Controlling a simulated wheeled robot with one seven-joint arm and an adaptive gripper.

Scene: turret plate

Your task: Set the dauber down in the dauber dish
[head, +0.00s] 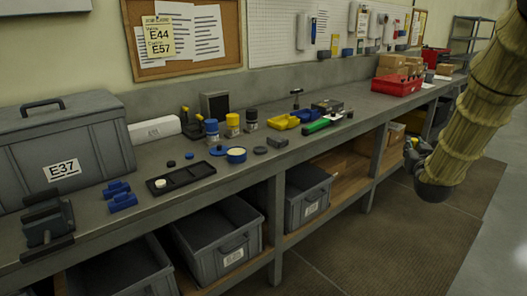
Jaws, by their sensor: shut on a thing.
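My arm hangs at the right, and my gripper (412,149) shows small at its end, in front of the bench's far part. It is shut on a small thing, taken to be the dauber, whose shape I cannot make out. The gripper is well right of the small items on the bench and apart from them. I cannot tell for sure which item is the dauber dish. Candidates are a blue round tin with pale contents (236,153), a flat blue piece (218,150) and a small dark disc (260,150).
A black tray (188,175) with a pale disc lies at the bench front. Blue blocks (120,196), a grey case (62,145), jars (232,124), yellow bins (283,121) and a red box (396,85) crowd the bench. Grey crates (218,240) sit below. Floor at right is clear.

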